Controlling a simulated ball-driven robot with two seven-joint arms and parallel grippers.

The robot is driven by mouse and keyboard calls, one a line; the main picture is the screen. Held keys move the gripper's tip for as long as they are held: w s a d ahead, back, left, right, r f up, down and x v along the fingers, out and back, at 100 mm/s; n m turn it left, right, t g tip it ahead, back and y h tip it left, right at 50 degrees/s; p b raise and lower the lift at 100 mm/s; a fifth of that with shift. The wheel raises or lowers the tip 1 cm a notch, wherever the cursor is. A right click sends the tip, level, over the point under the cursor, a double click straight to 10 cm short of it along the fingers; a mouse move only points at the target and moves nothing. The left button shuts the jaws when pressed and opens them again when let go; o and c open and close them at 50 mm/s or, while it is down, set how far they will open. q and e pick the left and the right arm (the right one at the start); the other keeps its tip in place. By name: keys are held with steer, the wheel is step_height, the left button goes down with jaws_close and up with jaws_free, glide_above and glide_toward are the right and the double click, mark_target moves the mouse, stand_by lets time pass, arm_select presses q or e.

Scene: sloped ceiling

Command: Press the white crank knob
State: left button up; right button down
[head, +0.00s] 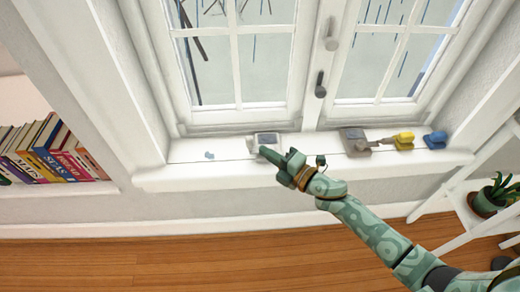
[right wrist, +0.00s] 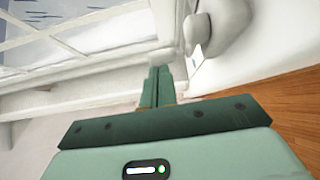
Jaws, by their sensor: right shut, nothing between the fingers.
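A white device with a dark panel (head: 267,139) sits on the window sill, and a small white part that looks like the crank knob (head: 250,145) shows at its left. In the right wrist view a rounded white body with a blunt white knob (right wrist: 196,32) shows close up, right of and beyond the fingertips. My right gripper (head: 265,151) is shut and empty, just in front of the device. Its closed fingers also show in the right wrist view (right wrist: 157,78). I cannot tell whether they touch the knob. My left gripper is out of view.
The sill (head: 190,178) also holds a small blue piece (head: 210,155) at left, a grey-brown device (head: 354,141), a yellow piece (head: 404,140) and a blue piece (head: 436,139) at right. The window (head: 262,70) rises behind. Books (head: 50,150) stand at left, a plant (head: 490,198) at right.

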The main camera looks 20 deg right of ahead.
mark_target(250, 144)
steer(key=shift+x, duration=1.05)
steer(key=shift+w+a, duration=0.1)
steer(key=shift+w, duration=0.2)
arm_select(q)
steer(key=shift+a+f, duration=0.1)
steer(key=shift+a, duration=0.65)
